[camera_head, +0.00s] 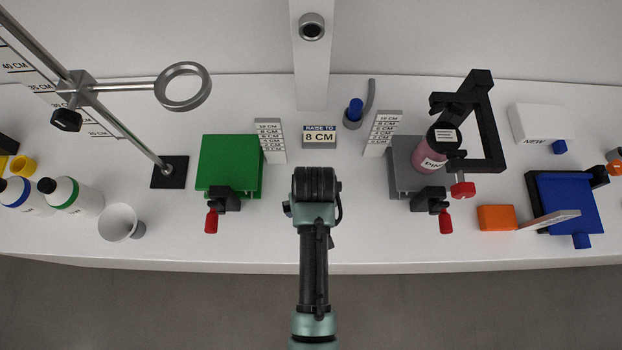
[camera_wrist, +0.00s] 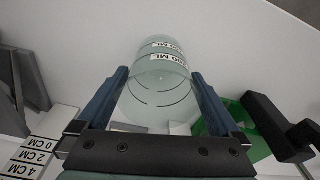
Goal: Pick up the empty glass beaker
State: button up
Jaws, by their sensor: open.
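The clear glass beaker (camera_wrist: 160,92) shows in the wrist view with "ML" labels on its wall. It looks empty. My gripper (camera_wrist: 160,76) is open, with one blue finger on each side of the beaker. The fingers lie close to its walls; I cannot tell whether either touches. In the head view my arm's end (camera_head: 316,186) is over the middle of the table, between the green and grey stands. I cannot make out the beaker there; my arm appears to hide it.
The green stand (camera_head: 229,160) is to the left and the grey stand (camera_head: 402,160) to the right, both with red-handled clamps. A pink jar (camera_head: 428,160) is by the grey stand. A "RAISE TO 8 CM" sign (camera_head: 319,136) and scale boards stand behind. A white cup (camera_head: 118,220) is at left.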

jog(key=c, duration=1.2)
jog(key=shift+o, duration=0.2)
jog(key=shift+r, duration=0.1)
notch_tip(320, 180, up, 9)
jog(key=b, duration=0.1)
jog(key=f+b, duration=0.1)
jog(key=w+f+m+b, duration=0.1)
jog(key=f+b, duration=0.1)
jog(key=f+m+b, duration=0.1)
jog(key=f, duration=0.1)
jog(key=shift+w+d+f+b, duration=0.1)
jog(key=shift+w+b, duration=0.2)
